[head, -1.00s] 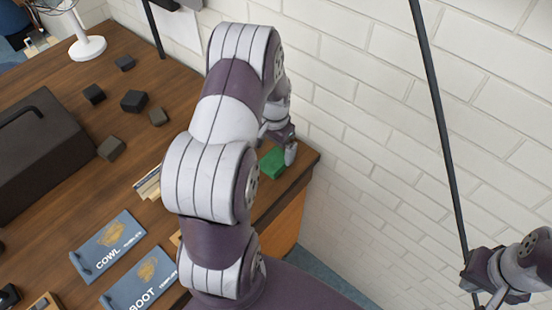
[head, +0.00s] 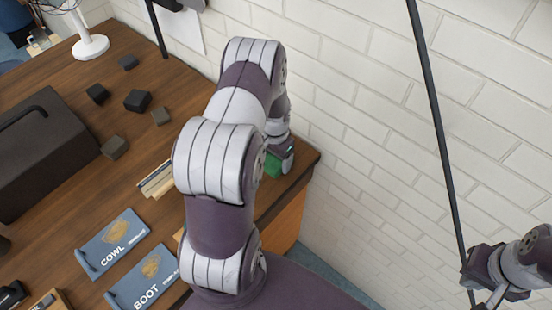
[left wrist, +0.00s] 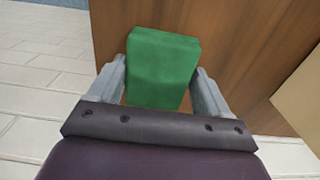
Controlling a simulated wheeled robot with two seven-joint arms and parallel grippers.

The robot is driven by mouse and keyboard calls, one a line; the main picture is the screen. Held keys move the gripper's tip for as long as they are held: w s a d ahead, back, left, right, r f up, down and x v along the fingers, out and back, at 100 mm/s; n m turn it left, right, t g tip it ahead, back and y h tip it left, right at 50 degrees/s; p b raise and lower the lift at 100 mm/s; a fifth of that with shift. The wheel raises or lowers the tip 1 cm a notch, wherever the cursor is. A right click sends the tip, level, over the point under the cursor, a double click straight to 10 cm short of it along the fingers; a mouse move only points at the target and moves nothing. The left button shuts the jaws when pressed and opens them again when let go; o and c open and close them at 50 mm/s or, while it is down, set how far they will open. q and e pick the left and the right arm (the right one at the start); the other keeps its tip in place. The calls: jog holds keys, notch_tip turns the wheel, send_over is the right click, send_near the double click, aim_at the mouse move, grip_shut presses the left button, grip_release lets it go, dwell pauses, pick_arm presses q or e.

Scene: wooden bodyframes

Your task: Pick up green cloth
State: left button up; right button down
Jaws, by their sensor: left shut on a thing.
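The green cloth (head: 272,166) is a folded block at the right end of the wooden table, close to the brick wall. It is partly hidden by my left gripper (head: 284,160) in the head view. In the left wrist view the green cloth (left wrist: 162,68) lies between the two grey fingers of my left gripper (left wrist: 160,85), which is shut on it. My right gripper (head: 490,292) is at the lower right edge of the head view, away from the table; its fingers are too unclear to judge.
A dark toolbox (head: 40,150) and several small dark blocks (head: 137,101) are on the table (head: 150,195) at the left. Two blue packets, labelled COWL (head: 113,245) and BOOT (head: 145,285), lie near the front. A brick wall (head: 380,150) stands close on the right.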

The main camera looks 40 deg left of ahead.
pick_arm(q)
jog(key=shift+r, duration=0.55)
notch_tip(320, 180, up, 3)
jog(key=shift+f+b, duration=0.1)
jog(key=shift+b, duration=0.65)
jog(key=w+d+r+b, duration=0.2)
jog(key=d+r, duration=0.5)
jog(key=d, duration=0.4)
jog(key=shift+w+d+b, duration=0.15)
jog(key=shift+w+b, duration=0.15)
jog(key=shift+w, duration=0.3)
